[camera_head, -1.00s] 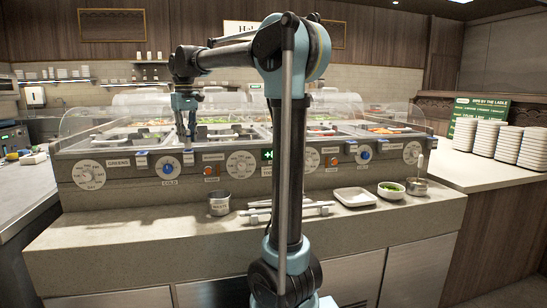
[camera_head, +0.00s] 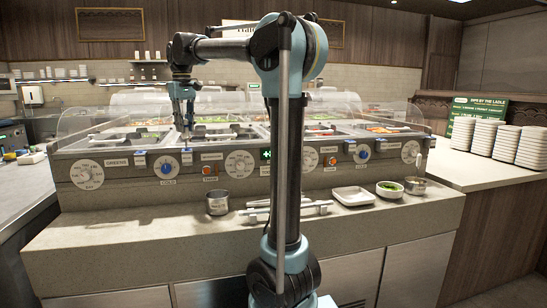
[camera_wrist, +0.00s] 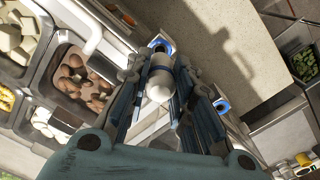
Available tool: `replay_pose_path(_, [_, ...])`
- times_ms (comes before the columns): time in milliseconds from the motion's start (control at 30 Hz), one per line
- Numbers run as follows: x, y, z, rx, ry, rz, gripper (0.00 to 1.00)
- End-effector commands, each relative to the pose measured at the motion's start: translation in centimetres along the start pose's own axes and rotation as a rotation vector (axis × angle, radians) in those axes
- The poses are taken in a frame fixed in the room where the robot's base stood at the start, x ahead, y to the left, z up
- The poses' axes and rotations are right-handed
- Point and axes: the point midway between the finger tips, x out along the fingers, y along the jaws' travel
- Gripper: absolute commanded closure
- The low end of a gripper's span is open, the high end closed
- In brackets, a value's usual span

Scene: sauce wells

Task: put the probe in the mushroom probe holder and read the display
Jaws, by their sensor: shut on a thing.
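My gripper (camera_head: 187,114) hangs over the front edge of the sauce-well counter, pointing down. In the wrist view my gripper (camera_wrist: 160,98) is shut on a white, rounded probe handle (camera_wrist: 160,84). The probe's lower end is hidden there. Blue-ringed probe holders show on the rail, one beyond the handle (camera_wrist: 160,44) and one to its right (camera_wrist: 222,104). I cannot tell whether the probe is in a holder. A pan of brown mushrooms (camera_wrist: 82,78) lies left of the gripper.
On the front ledge stand a metal cup (camera_head: 217,203), a white tray (camera_head: 353,197) and a bowl of greens (camera_head: 389,188). Clear curved guards (camera_head: 95,120) cover the wells. Stacked plates (camera_head: 507,143) stand on the right counter.

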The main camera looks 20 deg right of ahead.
Motion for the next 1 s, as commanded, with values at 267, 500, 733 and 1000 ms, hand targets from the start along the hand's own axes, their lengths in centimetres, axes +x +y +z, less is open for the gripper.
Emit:
replay_pose_path(267, [-1.4, 0.0, 0.0, 0.000, 0.000, 0.000, 1.00])
replay_pose_path(500, [-2.5, 0.0, 0.0, 0.000, 0.000, 0.000, 1.00])
replay_pose_path(733, [-3.6, 0.0, 0.0, 0.000, 0.000, 0.000, 1.00])
replay_pose_path(1000, [-4.0, 0.0, 0.0, 0.000, 0.000, 0.000, 1.00])
